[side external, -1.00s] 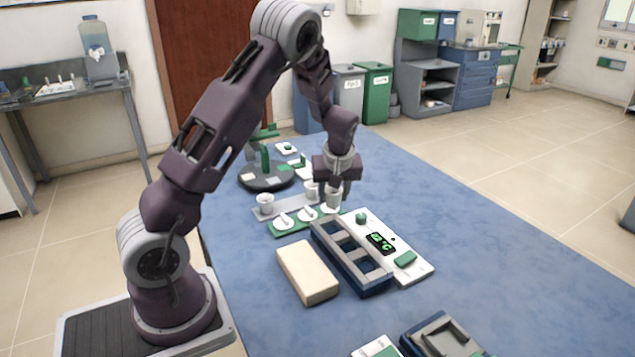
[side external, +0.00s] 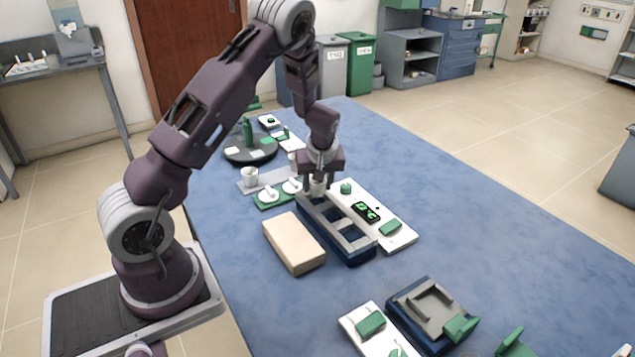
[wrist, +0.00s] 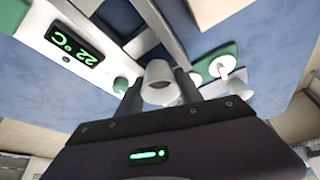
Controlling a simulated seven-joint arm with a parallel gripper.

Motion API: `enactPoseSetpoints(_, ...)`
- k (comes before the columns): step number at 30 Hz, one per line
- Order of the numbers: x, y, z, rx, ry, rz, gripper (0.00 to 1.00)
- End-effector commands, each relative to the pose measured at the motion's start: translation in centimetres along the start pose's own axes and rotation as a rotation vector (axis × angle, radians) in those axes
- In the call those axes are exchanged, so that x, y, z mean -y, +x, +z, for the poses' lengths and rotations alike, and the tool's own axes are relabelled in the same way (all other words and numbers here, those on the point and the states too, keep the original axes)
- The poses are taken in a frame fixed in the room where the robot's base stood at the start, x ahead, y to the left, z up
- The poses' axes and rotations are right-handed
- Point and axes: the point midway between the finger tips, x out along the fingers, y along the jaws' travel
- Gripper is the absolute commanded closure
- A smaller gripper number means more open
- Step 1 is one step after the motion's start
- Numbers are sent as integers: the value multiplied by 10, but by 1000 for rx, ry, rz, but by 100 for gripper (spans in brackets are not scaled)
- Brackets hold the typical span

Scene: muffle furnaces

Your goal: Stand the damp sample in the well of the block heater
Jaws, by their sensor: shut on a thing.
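My gripper (side external: 317,184) is shut on a small whitish cup (wrist: 159,82), the sample container. It is upright at the far end of the block heater (side external: 363,257), a dark blue block with a grey slotted top. In the side view the fingers partly hide the cup, and I cannot tell whether its base is above the heater or touching it. In the wrist view the cup sits between both fingers, beside the heater's white panel (wrist: 40,22), whose display reads 22 °C. Dampness inside the cup cannot be seen.
Another cup (side external: 249,177) stands on a grey strip left of the heater. White lids (side external: 268,195) lie on a green tray. A beige slab (side external: 294,243) lies in front of the heater, and a second blue-grey device (side external: 432,312) stands nearer.

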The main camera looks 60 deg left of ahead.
Motion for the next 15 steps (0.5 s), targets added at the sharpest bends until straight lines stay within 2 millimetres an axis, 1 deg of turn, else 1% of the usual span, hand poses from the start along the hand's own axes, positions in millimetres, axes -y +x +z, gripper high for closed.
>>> enactPoseSetpoints(5,0,1,0,0,0,0,97)
enactPoseSetpoints(15,0,10,4,1,0,0,97)
